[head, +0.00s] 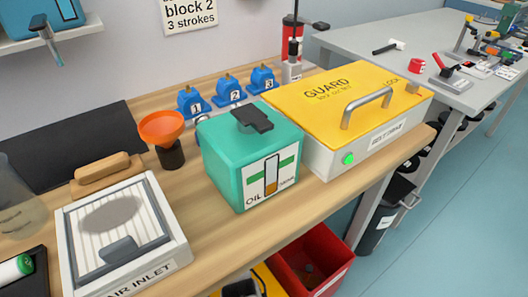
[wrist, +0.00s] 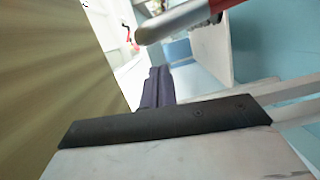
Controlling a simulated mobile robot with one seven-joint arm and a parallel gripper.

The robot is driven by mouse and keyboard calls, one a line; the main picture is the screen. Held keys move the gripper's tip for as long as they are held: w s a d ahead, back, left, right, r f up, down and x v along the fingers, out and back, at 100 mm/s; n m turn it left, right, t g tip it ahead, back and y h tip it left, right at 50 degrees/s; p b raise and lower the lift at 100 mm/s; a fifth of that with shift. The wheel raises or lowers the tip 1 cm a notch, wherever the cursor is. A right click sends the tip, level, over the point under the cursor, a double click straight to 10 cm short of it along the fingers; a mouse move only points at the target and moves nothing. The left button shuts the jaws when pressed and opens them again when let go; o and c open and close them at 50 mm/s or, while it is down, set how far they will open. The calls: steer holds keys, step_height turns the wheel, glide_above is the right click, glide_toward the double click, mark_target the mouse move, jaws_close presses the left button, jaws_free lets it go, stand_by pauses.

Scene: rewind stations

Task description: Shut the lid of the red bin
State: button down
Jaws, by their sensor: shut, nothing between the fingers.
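The red bin (head: 333,262) stands below the front edge of the workbench, at the bottom of the head view. It is open at the top and I see into it; a few small things lie inside, too small to tell. A white label is on its front. Its lid cannot be made out clearly. My gripper (wrist: 159,76) shows in the wrist view, its dark fingers together and empty. A rounded grey bar with a red part (wrist: 185,20) is close beyond the fingers; I cannot tell what it belongs to. I cannot make out my gripper in the head view.
The wooden workbench (head: 215,228) bears a green oil box (head: 230,155), a yellow-lidded guard box (head: 325,95), an orange funnel (head: 162,127) and an air inlet box (head: 75,245). A dark bin (head: 385,220) stands right of the red one. Blue floor (head: 450,225) is clear at right.

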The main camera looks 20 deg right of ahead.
steer(key=shift+s+d, duration=0.2)
steer(key=shift+s, duration=0.3)
steer(key=shift+s+d, duration=0.15)
steer(key=shift+s, duration=0.3)
